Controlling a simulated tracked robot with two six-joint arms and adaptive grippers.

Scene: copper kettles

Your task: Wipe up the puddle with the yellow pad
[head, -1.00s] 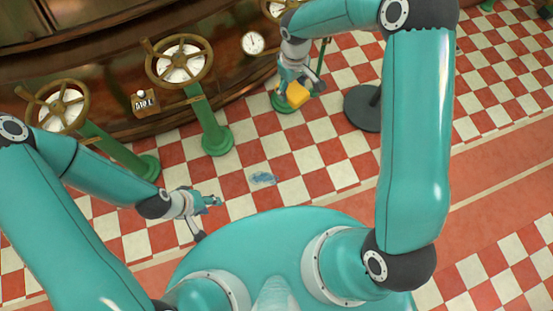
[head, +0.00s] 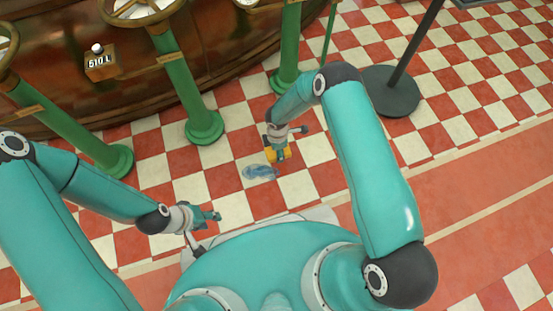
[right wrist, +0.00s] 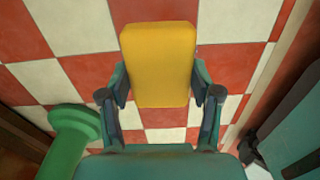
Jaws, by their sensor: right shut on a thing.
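The puddle (head: 260,172) is a small bluish wet patch on the red and white checkered floor. My right gripper (head: 279,153) is shut on the yellow pad (head: 287,154), just above and right of the puddle in the head view. The fingers hide part of the pad there. In the right wrist view the pad (right wrist: 160,62) sits between the two fingers of my right gripper (right wrist: 160,82); the puddle does not show there. I cannot tell whether the pad touches the floor. My left gripper (head: 212,216) is left of and below the puddle, with no object visible in it; its finger gap is unclear.
Green pedestals (head: 204,125) stand along the copper kettle wall (head: 215,50) at the back. A dark round stand base (head: 388,92) is right of my right arm. The floor around the puddle is clear.

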